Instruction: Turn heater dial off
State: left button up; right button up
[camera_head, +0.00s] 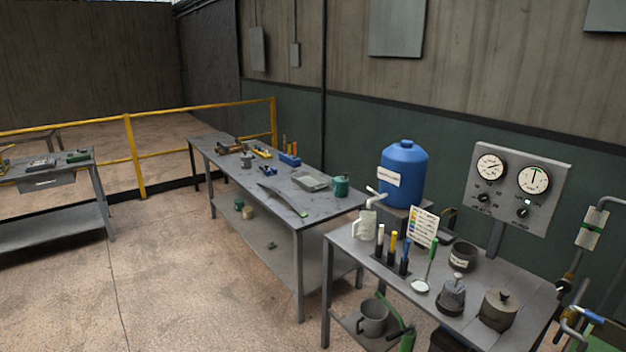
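A grey gauge panel (507,210) stands on a post behind the right-hand table, near the wall. It carries two round white gauges, a left one (489,167) and a right one (534,179). Below them are two small dark knobs, a left dial (484,198) and a right dial (523,211). The lettering beside the dials is too small to read, so I cannot tell which one is the heater dial or its setting. Neither of my grippers shows in the head view.
A yellow railing (135,160) runs behind. Floor at left front is clear.

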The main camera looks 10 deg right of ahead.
aim_at(483, 197)
jog(key=i+j+z, duration=0.2)
jog(key=i, duration=0.3)
jog(key=i+z, duration=0.15)
jog(key=i, duration=0.3)
jog(key=i+j+z, duration=0.2)
jog(key=i, duration=0.3)
jog(key=j, duration=0.1)
